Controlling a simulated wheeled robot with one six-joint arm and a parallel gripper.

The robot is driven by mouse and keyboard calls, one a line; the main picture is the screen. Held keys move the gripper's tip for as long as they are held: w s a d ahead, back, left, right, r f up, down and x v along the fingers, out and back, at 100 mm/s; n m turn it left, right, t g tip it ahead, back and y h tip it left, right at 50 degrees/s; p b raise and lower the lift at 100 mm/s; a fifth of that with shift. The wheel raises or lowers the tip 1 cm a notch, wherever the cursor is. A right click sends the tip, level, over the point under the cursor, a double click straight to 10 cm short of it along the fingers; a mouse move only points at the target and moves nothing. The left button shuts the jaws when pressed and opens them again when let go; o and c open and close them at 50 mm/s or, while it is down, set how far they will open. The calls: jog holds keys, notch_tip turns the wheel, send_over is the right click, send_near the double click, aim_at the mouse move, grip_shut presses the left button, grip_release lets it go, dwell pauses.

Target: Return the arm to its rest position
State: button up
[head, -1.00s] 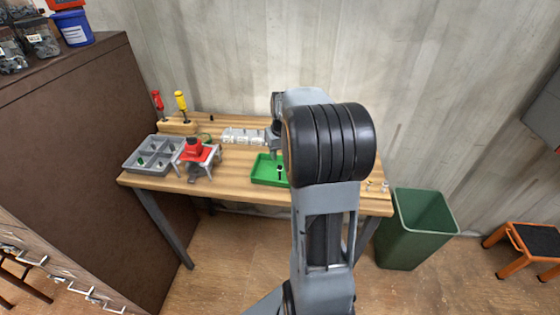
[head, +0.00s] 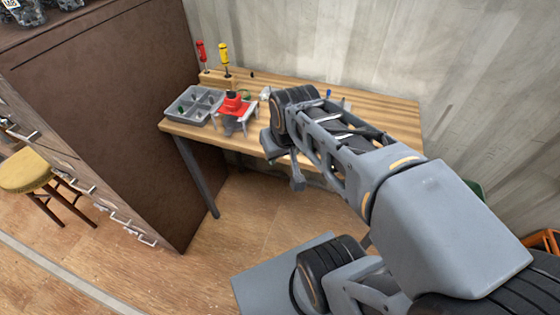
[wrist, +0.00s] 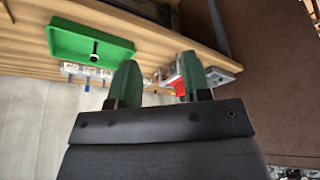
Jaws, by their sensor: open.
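My arm is folded across the right half of the head view, in front of the workbench. The workbench (head: 385,100) has a wooden top, partly hidden by my arm.
A grey divided tray (head: 193,106) and a red-topped fixture (head: 236,108) stand on the bench's left side. Red (head: 201,52) and yellow (head: 224,56) screwdrivers stand behind. A green tray (wrist: 90,45) shows in the wrist view.

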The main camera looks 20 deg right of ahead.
jog(key=shift+s+a+f, duration=0.35)
jog(key=shift+s+a, duration=0.1)
jog(key=shift+s, duration=0.15)
jog(key=shift+s+a+f, duration=0.3)
jog(key=shift+s+a, duration=0.1)
jog(key=shift+s, duration=0.15)
